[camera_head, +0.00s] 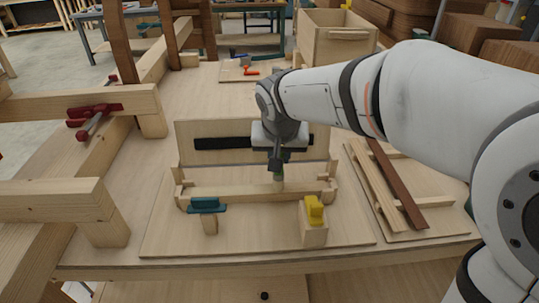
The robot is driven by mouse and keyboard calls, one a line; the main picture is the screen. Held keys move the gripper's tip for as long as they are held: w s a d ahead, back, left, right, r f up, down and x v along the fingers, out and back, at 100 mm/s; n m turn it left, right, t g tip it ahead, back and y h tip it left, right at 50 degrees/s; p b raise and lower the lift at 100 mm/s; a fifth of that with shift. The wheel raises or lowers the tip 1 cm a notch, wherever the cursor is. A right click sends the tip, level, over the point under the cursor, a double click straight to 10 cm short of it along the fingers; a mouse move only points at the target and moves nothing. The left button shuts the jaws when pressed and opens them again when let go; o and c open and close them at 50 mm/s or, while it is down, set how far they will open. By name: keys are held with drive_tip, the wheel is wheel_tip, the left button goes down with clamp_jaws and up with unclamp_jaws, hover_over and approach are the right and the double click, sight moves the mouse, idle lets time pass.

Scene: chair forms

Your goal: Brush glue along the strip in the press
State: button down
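The press is a pale wooden fixture (170,243) with an upright back panel bearing a black bar (222,143). A long pale wood strip (235,191) lies across it, left to right. My gripper (276,166) points down over the strip, right of its middle. It appears shut on a small brush (278,181), with a pale lower end at the strip; whether it touches cannot be told. A teal-topped block (208,206) stands at the front left of the press and a yellow-topped block (314,210) at the front right. My wrist hides part of the back panel.
A board with pale and dark brown slats (395,185) lies to the right. Thick timbers with a red clamp (92,117) stand at the left. A wooden box (335,40) and a small board with an orange tool (249,71) are behind. Bare tabletop shows behind the press.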

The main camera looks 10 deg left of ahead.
drive_tip(key=shift+w+d+f, duration=0.1)
drive_tip(key=shift+w+d, duration=0.15)
drive_tip(key=shift+d, duration=0.7)
drive_tip(key=shift+w+d+r, duration=0.1)
drive_tip(key=shift+w+d, duration=0.2)
drive_tip(key=shift+d, duration=0.65)
drive_tip(key=shift+w+d+f, duration=0.1)
drive_tip(key=shift+w+d, duration=0.15)
drive_tip(key=shift+d, duration=0.7)
drive_tip(key=shift+w+d, duration=0.75)
drive_tip(key=shift+d, duration=1.7)
drive_tip(key=shift+s+a+b, duration=0.4)
drive_tip(key=shift+s+a, duration=0.75)
drive_tip(key=shift+a, duration=2.85)
drive_tip(key=shift+s+a+b, duration=0.4)
drive_tip(key=shift+s+a, duration=0.75)
drive_tip(key=shift+a, duration=2.85)
drive_tip(key=w+d, duration=0.3)
drive_tip(key=d, duration=0.8)
drive_tip(key=shift+b, duration=0.4)
